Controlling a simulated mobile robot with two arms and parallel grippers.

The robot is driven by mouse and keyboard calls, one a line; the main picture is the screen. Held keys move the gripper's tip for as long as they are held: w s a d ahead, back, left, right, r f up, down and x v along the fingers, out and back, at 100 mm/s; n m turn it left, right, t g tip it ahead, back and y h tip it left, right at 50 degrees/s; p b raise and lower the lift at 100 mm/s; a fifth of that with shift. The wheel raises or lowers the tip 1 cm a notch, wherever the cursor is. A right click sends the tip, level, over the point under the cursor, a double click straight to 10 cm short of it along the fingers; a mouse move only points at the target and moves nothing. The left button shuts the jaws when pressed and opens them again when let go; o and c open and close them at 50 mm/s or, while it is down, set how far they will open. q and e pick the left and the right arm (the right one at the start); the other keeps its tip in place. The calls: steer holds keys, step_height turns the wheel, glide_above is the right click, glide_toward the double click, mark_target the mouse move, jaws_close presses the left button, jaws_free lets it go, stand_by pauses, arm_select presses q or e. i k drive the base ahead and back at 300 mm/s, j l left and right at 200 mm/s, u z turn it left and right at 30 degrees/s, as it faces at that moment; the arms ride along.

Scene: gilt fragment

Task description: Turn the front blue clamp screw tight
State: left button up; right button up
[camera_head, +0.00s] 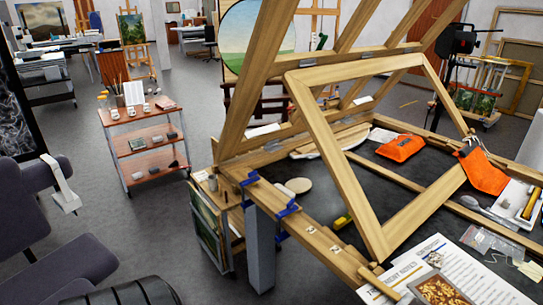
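Two blue clamps are on the left wooden rail of the worktable (320,238). I cannot make out a gripper of mine near the clamps or elsewhere in the view.
A tilted wooden frame (312,116) rises over the dark tabletop. Orange pouches (400,148), papers (410,270) and a small ornate picture (438,290) lie on the table. A shelf trolley (150,140) stands at the left. Grey floor lies between trolley and table.

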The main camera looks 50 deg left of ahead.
mark_target(290, 205)
steer(key=j+u, duration=0.15)
steer(key=u, duration=1.3)
